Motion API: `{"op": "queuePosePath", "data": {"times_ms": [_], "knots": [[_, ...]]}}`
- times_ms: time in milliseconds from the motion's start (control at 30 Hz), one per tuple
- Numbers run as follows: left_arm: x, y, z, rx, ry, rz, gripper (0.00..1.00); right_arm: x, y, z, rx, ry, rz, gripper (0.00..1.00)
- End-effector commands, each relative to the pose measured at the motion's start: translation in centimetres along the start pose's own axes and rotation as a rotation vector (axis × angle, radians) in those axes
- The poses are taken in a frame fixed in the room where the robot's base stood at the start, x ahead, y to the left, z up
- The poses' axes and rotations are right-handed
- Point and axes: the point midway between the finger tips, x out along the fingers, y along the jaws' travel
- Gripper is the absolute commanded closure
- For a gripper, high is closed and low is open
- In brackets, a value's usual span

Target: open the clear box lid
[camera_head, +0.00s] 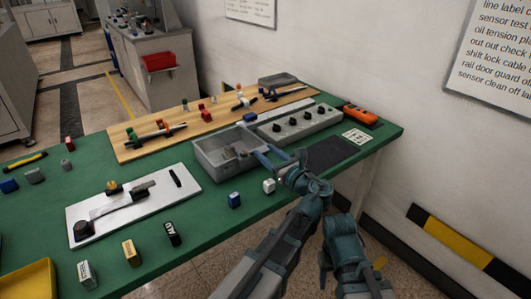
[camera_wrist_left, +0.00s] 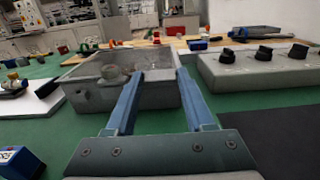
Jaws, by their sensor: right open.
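A grey box (camera_head: 203,163) with what looks like a clear lid (camera_head: 228,148) stands near the middle of the green table. It also shows in the left wrist view (camera_wrist_left: 160,99), where a round knob (camera_wrist_left: 110,73) sits on the lid's left part. The lid looks closed. My left gripper (camera_head: 262,153) is at the box's right side in the head view. In the left wrist view its two blue fingers (camera_wrist_left: 161,76) are apart, with nothing gripped between them; the knob is left of them. I cannot tell whether a fingertip touches the box. My right gripper cannot be made out.
A grey panel with black knobs (camera_head: 300,124) stands just beyond the box. A white plate with a black fixture (camera_head: 150,212) lies left. A blue block (camera_head: 234,200) and a white block (camera_head: 269,185) stand near the front edge. A dark mat (camera_head: 328,153) lies right.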

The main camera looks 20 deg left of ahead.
Motion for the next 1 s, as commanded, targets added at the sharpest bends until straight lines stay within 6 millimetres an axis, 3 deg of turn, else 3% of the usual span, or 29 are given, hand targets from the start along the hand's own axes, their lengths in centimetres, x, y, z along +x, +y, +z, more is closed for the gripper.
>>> {"op": "queuePosePath", "data": {"times_ms": [33, 267, 1000], "knots": [[0.00, 0.01, 0.00, 0.000, 0.000, 0.000, 0.57, 0.00, 0.00, 0.00, 0.000, 0.000, 0.000, 0.43], [0.01, 0.02, 0.00, 0.000, 0.000, 0.000, 0.99, 0.00, 0.00, -0.01, 0.000, 0.000, 0.000, 0.43], [0.02, 0.03, 0.00, 0.000, 0.000, 0.001, 1.00, 0.00, 0.00, -0.01, 0.000, 0.000, 0.000, 0.43]]}}
